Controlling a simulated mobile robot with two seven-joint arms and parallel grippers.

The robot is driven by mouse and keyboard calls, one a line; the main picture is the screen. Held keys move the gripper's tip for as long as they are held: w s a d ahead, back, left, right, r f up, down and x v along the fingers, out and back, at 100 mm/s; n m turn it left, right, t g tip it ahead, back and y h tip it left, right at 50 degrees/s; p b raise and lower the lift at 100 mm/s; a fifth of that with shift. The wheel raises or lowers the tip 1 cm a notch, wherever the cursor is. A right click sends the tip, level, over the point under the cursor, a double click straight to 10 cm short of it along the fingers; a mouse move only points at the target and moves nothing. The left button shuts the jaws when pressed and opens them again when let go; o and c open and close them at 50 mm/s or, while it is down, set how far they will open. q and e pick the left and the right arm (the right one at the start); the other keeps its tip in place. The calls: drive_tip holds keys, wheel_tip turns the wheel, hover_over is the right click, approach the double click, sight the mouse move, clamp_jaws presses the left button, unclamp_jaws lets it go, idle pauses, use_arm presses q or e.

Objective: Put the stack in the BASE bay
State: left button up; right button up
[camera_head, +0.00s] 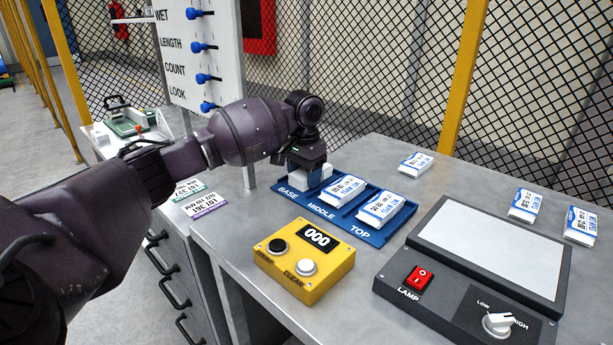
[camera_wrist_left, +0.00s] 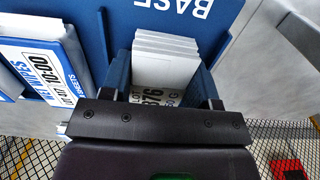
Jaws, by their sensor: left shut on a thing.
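The blue tray (camera_head: 374,237) lies on the metal table with bays lettered BASE, MIDDLE and TOP. My left gripper (camera_head: 308,172) is over the BASE bay, shut on a white stack (camera_head: 311,178). In the left wrist view, the gripper (camera_wrist_left: 165,95) has its two fingers on either side of the stack (camera_wrist_left: 166,58), beside the BASE lettering. I cannot tell whether the stack touches the bay floor. One stack (camera_head: 344,190) lies in the MIDDLE bay and another stack (camera_head: 381,208) in the TOP bay. My right gripper is not in view.
A yellow counter box (camera_head: 304,265) reading 000 stands in front of the tray. A lamp panel (camera_head: 492,250) is at right. Several loose packs, one of them here (camera_head: 416,164), lie behind. Two lot cards (camera_head: 203,204) lie at left. A lettered board (camera_head: 199,55) stands behind my arm.

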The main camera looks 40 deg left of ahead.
sight(304, 173)
use_arm(q)
drive_tip(key=shift+r, duration=0.1)
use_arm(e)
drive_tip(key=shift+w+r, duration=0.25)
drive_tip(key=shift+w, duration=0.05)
use_arm(q)
drive_tip(key=o, duration=0.7)
drive_tip(key=shift+o, duration=0.2)
wheel_tip(304, 173, up, 12)
drive_tip(key=p, duration=0.3)
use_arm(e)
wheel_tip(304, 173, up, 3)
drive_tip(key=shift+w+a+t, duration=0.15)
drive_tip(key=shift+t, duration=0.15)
use_arm(q)
drive_tip(key=shift+r, duration=0.1)
